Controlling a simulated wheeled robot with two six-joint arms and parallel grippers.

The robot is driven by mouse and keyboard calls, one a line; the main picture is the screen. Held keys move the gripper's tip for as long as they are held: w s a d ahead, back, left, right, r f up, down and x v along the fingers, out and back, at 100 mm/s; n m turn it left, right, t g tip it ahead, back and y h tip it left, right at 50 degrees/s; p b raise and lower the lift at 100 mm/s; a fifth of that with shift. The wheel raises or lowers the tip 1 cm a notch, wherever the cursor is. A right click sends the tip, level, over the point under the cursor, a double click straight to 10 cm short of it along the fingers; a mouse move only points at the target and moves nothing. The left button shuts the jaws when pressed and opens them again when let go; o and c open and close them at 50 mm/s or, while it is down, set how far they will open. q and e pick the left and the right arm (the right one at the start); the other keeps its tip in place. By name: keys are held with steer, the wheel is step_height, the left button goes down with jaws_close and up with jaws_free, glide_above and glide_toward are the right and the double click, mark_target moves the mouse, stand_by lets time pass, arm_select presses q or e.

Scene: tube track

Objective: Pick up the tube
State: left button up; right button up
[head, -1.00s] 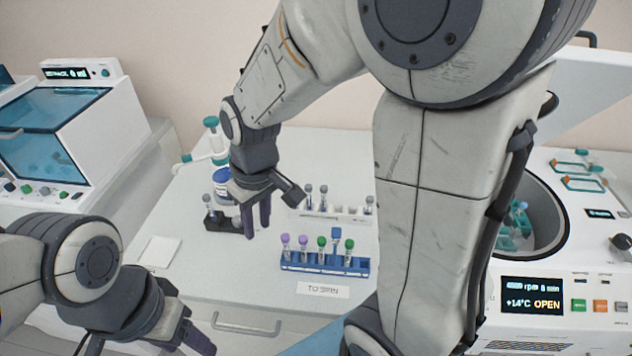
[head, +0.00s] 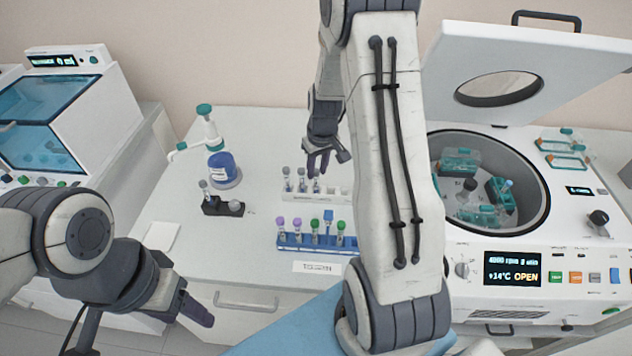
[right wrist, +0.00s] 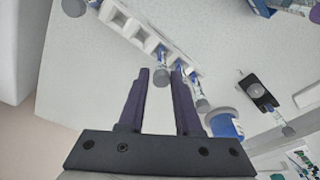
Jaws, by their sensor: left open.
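In the head view, a white rack (head: 335,194) holds several grey-capped tubes (head: 286,178). A blue rack (head: 300,243) in front holds tubes with purple, green and blue caps (head: 340,230). My right gripper (head: 318,172) is over the back of the white rack, fingers pointing down. My left gripper (head: 196,311) is open at lower left, away from both racks.
A small black holder (head: 222,208) and a blue-labelled bottle with a teal-capped dispenser (head: 222,167) stand left of the racks. An open centrifuge (head: 545,215) is at right, lid (head: 560,70) raised. A blue-windowed machine (head: 75,140) is at far left. A label card (head: 317,267) lies before the blue rack.

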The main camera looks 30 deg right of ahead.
mark_target(315, 177)
steer(key=f, duration=0.1)
steer(key=f+p, duration=0.1)
steer(key=f, duration=0.1)
steer(key=shift+w+f, duration=0.2)
steer(key=shift+w, duration=0.05)
steer(key=shift+w+f, duration=0.1)
steer(key=shift+f, duration=0.4)
jaws_close()
steer(key=shift+r, duration=0.1)
steer(key=shift+r, duration=0.45)
steer(key=r+b, duration=0.1)
steer(key=r, duration=0.2)
steer(key=shift+d+r+b, duration=0.15)
steer(key=shift+d+b, duration=0.2)
steer(key=shift+d, duration=0.05)
steer(key=s+d+r+b, duration=0.3)
steer(key=s+d+r, duration=0.2)
steer(key=d, duration=0.4)
steer(key=shift+d+r, duration=0.35)
steer(key=shift+r, duration=0.5)
